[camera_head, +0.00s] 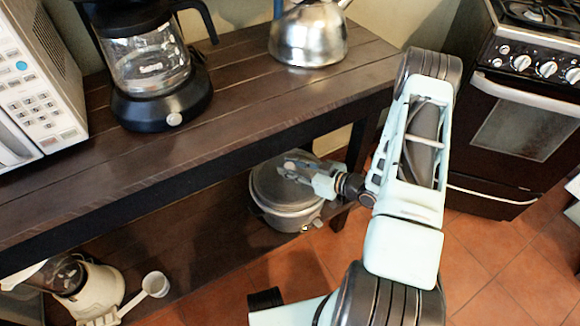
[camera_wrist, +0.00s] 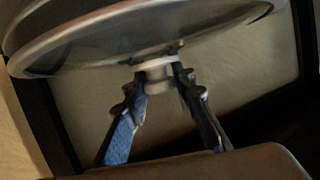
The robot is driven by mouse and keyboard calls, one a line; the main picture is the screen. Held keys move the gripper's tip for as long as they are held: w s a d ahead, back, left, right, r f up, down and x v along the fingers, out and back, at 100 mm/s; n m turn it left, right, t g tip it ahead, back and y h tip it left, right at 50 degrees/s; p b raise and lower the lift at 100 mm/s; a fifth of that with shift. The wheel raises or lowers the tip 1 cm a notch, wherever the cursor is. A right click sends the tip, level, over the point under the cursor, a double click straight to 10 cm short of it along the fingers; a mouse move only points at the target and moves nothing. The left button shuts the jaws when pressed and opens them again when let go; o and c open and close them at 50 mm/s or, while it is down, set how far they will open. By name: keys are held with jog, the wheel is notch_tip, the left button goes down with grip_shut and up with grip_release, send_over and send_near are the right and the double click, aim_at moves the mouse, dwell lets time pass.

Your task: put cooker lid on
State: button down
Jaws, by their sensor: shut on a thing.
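The grey cooker (camera_head: 288,219) stands on the lower shelf, at its right end. Its round grey lid (camera_head: 267,187) is over the cooker's top; I cannot tell whether it is seated or slightly raised. My gripper (camera_head: 300,168) reaches in under the upper shelf above the lid. In the wrist view the underlit lid (camera_wrist: 110,45) fills the top, and my gripper (camera_wrist: 158,75) is shut on its small pale knob (camera_wrist: 156,71), one finger on each side. The cooker's inside is hidden.
The upper shelf (camera_head: 230,100) overhangs close above my arm. It carries a microwave (camera_head: 35,80), a coffee maker (camera_head: 155,75) and a steel kettle (camera_head: 309,35). A stove (camera_head: 520,120) stands at right.

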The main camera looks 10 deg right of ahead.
jog(key=shift+f+b, duration=0.3)
jog(key=shift+f, duration=0.05)
dwell(0.4)
jog(key=c, duration=1.5)
grip_release()
jog(key=shift+c, duration=0.2)
jog(key=v, duration=1.2)
